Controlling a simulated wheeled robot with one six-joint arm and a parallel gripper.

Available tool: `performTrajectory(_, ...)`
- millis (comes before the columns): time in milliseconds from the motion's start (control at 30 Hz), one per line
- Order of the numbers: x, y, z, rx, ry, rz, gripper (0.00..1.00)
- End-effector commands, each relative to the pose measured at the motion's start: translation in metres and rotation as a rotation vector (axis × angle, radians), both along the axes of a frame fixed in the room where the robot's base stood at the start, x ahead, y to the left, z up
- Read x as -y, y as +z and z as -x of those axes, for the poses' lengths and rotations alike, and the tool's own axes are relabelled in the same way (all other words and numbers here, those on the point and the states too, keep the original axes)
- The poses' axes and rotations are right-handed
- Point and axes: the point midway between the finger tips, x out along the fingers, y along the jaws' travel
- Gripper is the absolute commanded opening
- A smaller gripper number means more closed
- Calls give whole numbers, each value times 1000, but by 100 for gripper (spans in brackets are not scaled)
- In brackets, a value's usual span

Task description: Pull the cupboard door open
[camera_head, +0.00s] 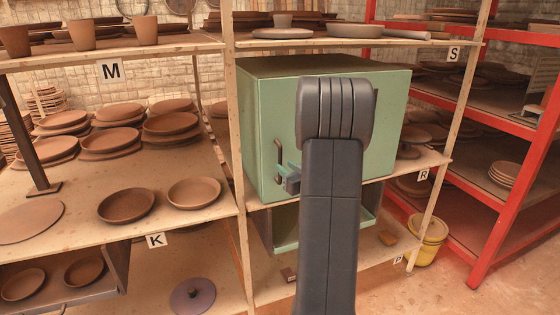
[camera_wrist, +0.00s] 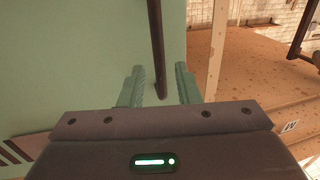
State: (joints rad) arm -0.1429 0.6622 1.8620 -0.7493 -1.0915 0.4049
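The cupboard (camera_head: 258,110) is a pale green box on a wooden shelf in the head view. Its front looks closed, and my arm hides much of its middle. A dark upright bar handle (camera_head: 279,155) is on the left part of the front. My gripper (camera_head: 286,176) is at the handle's lower end. In the wrist view, the handle (camera_wrist: 158,45) comes down to between the two green fingers of my gripper (camera_wrist: 160,88). The fingers are apart, with a gap on each side of the bar. I see no finger pressed on it.
A wooden shelf upright (camera_head: 238,150) stands just left of the cupboard. An open green bin (camera_head: 286,228) sits on the level below. Brown plates (camera_head: 126,205) fill the left shelves. A red rack (camera_head: 500,200) and a yellow bucket (camera_head: 428,240) are on the right.

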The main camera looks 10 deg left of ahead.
Motion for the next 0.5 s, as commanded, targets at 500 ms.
performTrajectory(500,-33,0,-33,0,-1,0,30)
